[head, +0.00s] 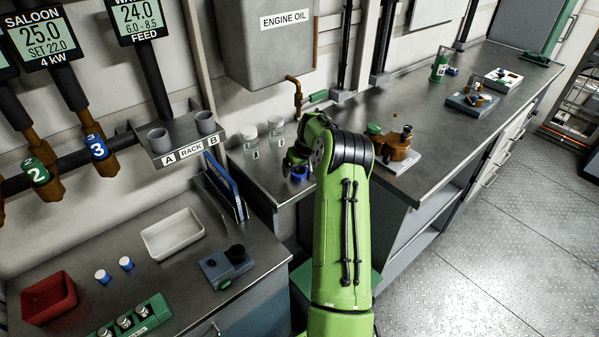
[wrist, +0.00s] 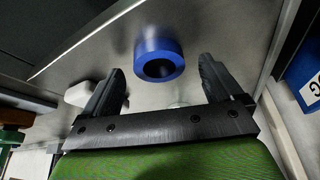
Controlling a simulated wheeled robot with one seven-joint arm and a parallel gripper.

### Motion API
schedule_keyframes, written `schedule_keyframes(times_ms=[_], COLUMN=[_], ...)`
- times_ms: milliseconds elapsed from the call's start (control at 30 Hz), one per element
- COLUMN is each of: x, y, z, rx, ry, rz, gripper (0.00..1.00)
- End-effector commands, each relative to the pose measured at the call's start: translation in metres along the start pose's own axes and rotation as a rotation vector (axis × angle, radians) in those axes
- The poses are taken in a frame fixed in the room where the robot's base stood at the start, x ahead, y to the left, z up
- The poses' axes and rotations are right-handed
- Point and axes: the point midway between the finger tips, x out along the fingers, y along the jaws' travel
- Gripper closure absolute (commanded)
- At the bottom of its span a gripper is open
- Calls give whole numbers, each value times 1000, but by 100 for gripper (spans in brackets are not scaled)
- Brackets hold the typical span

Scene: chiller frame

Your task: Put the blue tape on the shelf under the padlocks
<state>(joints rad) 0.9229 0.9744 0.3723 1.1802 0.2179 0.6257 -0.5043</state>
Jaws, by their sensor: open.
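The blue tape (head: 299,174) is a small roll lying on the grey counter beneath the engine oil tank, partly hidden by my arm in the head view. In the wrist view the blue tape (wrist: 160,46) shows its dark hole and sits just beyond my fingertips, between their lines. My gripper (head: 293,162) is low over the counter, close to the tape. In the wrist view my gripper (wrist: 160,66) is open and empty, one finger on each side. I cannot make out any padlocks or a shelf under them.
Two clear jars (head: 263,130) stand behind the tape. A brown pump-like part (head: 397,148) sits on the bench to the right. A blue binder (head: 225,186), a white tray (head: 173,234) and a red bin (head: 48,298) are on the left bench. The floor at right is clear.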

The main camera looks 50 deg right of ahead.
Motion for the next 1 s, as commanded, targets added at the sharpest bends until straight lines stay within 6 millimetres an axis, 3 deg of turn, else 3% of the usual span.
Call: schedule_keyframes(times_ms=[100,300,700,767,1000], x=[11,12,11,11,7], y=[1,1,1,1,1], z=[2,2,1,1,-1], rx=[1,0,0,0,-1], ry=[-3,-2,-1,-1,1], rz=[1,1,1,1,2], gripper=[7,7,67,72,72])
